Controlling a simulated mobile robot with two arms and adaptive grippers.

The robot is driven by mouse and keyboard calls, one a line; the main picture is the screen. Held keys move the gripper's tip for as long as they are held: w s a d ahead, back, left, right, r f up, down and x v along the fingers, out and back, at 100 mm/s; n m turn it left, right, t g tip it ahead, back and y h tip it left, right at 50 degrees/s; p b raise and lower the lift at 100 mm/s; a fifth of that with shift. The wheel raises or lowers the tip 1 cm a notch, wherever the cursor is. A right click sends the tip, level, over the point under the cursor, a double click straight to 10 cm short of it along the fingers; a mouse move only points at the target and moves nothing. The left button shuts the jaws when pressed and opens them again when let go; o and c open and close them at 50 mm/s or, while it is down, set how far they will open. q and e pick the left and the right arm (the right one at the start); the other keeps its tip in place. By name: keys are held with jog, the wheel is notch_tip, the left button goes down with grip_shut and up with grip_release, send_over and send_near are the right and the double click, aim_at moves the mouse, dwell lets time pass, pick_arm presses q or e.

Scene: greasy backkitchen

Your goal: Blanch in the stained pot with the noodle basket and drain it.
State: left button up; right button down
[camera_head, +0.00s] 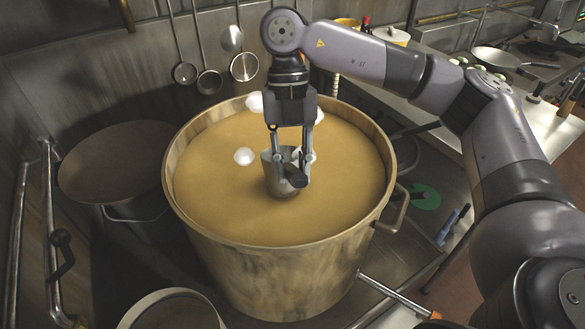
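The stained pot (275,270) is a large, wide metal pot in the middle of the camera_head view, nearly full of cloudy brown liquid (225,200). Several white round lumps (245,156) show at the liquid's surface. The noodle basket (275,182) is a small grey metal cup with a dark handle, upright in the middle of the pot; its lower part seems to be in the liquid. My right gripper (295,170) points straight down over it, its fingers closed around the handle area. What is inside the basket is hidden. My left gripper is not in view.
A dark pot (115,165) stands at the left, and a smaller round vessel (170,310) is at the bottom edge. Ladles (243,67) hang on the back wall. A steel counter (440,105) at the right holds a frying pan (496,58) and a white-lidded container (391,34).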

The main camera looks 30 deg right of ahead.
notch_tip(320, 180, up, 10)
jog(key=p, duration=0.6)
jog(key=shift+f, duration=0.15)
jog(key=shift+f+b, duration=0.2)
jog(key=shift+b, duration=0.1)
jog(key=t+b, duration=0.2)
jog(key=shift+f+h+b, duration=0.1)
jog(key=shift+h+b, duration=0.3)
jog(key=shift+t+b, duration=0.55)
jog(key=shift+t, duration=0.05)
jog(key=shift+r, duration=0.25)
dwell(3.1)
